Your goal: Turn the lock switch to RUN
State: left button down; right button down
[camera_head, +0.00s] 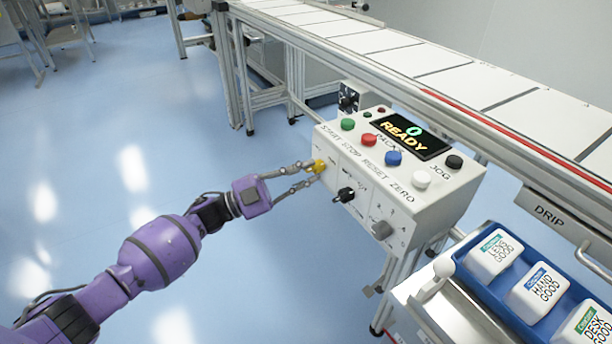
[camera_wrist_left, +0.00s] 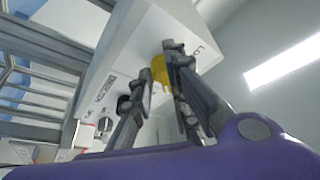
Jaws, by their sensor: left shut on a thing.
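The lock switch is a yellow knob (camera_head: 319,166) at the left of the control box's front face. It also shows in the left wrist view (camera_wrist_left: 160,70). My left gripper (camera_head: 314,168) is shut on the yellow knob, one finger on each side, and its fingers hide part of it. The knob's exact angle and small label cannot be read. The white control box (camera_head: 440,210) has a screen (camera_head: 405,133) reading READY. My right gripper does not show in either view.
A black knob (camera_head: 345,195) and a grey knob (camera_head: 382,230) sit right of the lock switch. Coloured buttons line the box top. A conveyor (camera_head: 400,60) runs behind. A blue tray (camera_head: 470,282) with white containers stands at lower right. The floor at left is clear.

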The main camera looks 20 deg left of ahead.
pick_arm(q)
jog(key=shift+m+g, duration=0.4)
jog(key=shift+m, duration=0.2)
jog(key=c, duration=1.7)
grip_release()
jog(key=shift+s+a+f, duration=0.1)
jog(key=shift+a, duration=0.1)
jog(key=v, duration=1.1)
jog(key=shift+s+a+f, duration=0.15)
jog(key=shift+a, duration=0.05)
